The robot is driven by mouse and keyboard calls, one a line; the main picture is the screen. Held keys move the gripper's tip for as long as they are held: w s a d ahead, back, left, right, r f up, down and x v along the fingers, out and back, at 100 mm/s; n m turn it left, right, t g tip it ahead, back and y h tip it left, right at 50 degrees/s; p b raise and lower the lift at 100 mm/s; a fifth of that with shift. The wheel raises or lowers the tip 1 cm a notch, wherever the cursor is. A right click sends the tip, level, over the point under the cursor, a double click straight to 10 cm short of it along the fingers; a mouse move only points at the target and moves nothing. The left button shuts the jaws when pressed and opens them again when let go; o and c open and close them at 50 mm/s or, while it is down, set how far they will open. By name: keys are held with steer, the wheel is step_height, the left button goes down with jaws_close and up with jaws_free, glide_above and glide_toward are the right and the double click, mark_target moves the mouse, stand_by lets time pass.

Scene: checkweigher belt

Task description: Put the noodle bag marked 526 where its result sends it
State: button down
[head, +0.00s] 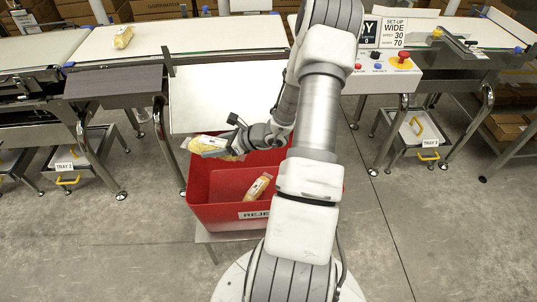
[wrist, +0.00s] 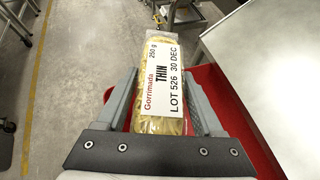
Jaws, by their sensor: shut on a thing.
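The noodle bag marked 526 (wrist: 165,80) is a clear bag of yellow noodles. Its white label reads Gorrimada, THIN, 250 g, LOT 526, 30 DEC. My gripper (wrist: 165,108) is shut on it, one finger on each side. In the head view my gripper (head: 230,146) holds the bag (head: 207,144) over the left rim of the red reject bin (head: 208,197). The bin's label reads "REJE", the rest hidden by my arm. Another noodle bag (head: 258,187) lies inside the bin.
A third noodle bag (head: 123,37) lies on the white belt (head: 190,38) at the back left. A set-up sign (head: 393,33) reads WIDE, 30, 70. Tray 1 (head: 72,167) and tray 3 (head: 425,145) stand low on either side. A pale sloping plate (head: 220,100) lies behind the bin.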

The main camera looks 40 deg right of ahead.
steer(key=s+d+f+m+t+h+b, duration=0.1)
steer(key=s+d+f+m+h+b, duration=0.2)
steer(key=d, duration=0.6)
steer(key=s+d+f+m+t+h+b, duration=0.1)
steer(key=s+d+f+m+h+b, duration=0.1)
steer(key=d+f+b, duration=0.5)
steer(key=f, duration=0.1)
steer(key=d+f, duration=0.1)
steer(key=f, duration=0.2)
steer(key=shift+d+f, duration=0.25)
steer(key=shift+d, duration=0.1)
jaws_free()
steer(key=shift+s, duration=0.1)
steer(key=p+v, duration=0.3)
steer(key=v, duration=1.4)
steer(key=shift+r+p, duration=0.35)
